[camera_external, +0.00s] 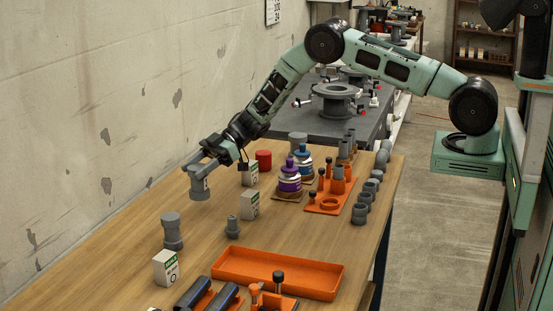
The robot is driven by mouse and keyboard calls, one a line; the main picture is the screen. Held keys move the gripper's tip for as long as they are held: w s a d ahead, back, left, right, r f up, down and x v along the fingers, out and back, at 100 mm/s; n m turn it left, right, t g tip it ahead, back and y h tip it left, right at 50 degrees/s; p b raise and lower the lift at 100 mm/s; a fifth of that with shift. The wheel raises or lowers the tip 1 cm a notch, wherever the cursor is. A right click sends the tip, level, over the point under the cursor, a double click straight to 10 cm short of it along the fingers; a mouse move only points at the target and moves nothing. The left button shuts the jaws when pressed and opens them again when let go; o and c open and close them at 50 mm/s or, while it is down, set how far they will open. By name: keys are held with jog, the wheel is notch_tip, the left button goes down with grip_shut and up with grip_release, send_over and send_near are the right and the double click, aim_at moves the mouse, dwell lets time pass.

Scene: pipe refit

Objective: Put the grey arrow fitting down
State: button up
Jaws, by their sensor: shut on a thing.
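My gripper (205,160) is at the far left part of the wooden table (120,254), near the wall. It is shut on a grey fitting (200,186), which hangs upright below the jaws. Its underside is close to the table top; I cannot tell whether it touches. Any arrow on the fitting is too small to make out. Another grey fitting (172,232) stands upright on the table nearer the camera, apart from my gripper.
White-and-green boxes stand at the middle (249,206) and front left (166,268). Bare wood lies between the two larger fittings.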

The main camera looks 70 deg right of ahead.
aim_at(199, 190)
jog(key=shift+f+p, duration=0.55)
jog(key=shift+f, duration=2.6)
jog(key=shift+f, duration=0.1)
jog(key=shift+f, duration=0.15)
jog(key=o, duration=1)
